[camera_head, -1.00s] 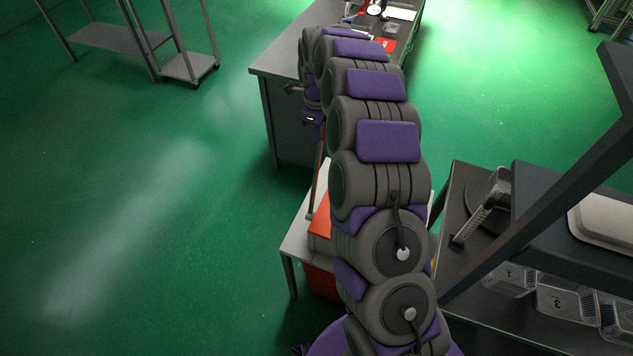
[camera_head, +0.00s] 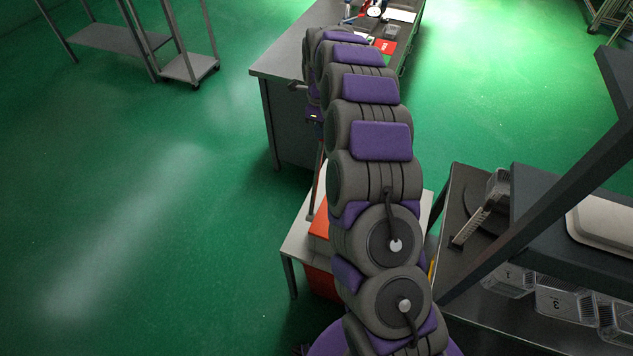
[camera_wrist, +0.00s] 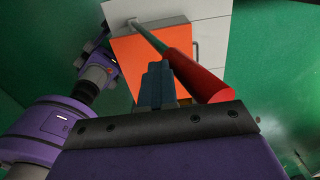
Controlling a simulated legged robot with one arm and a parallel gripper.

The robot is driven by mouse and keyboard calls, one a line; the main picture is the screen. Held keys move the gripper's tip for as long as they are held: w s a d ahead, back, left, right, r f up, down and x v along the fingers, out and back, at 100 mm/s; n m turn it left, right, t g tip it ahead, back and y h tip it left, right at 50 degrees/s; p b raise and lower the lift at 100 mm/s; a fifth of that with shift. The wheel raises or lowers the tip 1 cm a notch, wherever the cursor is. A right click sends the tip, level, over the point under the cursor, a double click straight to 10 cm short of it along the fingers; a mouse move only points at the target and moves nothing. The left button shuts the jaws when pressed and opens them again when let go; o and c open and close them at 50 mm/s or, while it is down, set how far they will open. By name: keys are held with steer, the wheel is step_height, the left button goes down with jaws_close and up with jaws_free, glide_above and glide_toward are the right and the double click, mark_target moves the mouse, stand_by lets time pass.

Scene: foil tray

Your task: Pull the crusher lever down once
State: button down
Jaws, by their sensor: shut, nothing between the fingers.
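The crusher lever is a thin rod with a thick red handle (camera_wrist: 198,76) in the wrist view. The rod runs from the handle up and left, across the orange crusher body (camera_wrist: 150,65). My gripper (camera_wrist: 158,68) is shut and empty, just left of the red handle in the picture. I cannot tell whether the fingers touch the handle. In the head view my arm hides most of the crusher. Part of its orange body (camera_head: 320,226) and a short length of the lever rod (camera_head: 318,185) show left of the arm.
The crusher stands on a small light table (camera_head: 297,242). A grey workbench (camera_head: 283,68) with tools and a red item lies beyond. A dark bench (camera_head: 462,205) with foil trays (camera_head: 567,303) stands at the right.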

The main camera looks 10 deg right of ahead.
steer(key=shift+w+d+f, duration=0.25)
steer(key=shift+w+d, duration=0.3)
steer(key=shift+w, duration=0.2)
steer(key=w+d+f+p, duration=0.2)
steer(key=w+d, duration=0.1)
steer(key=w, duration=0.1)
steer(key=shift+w+f, duration=0.3)
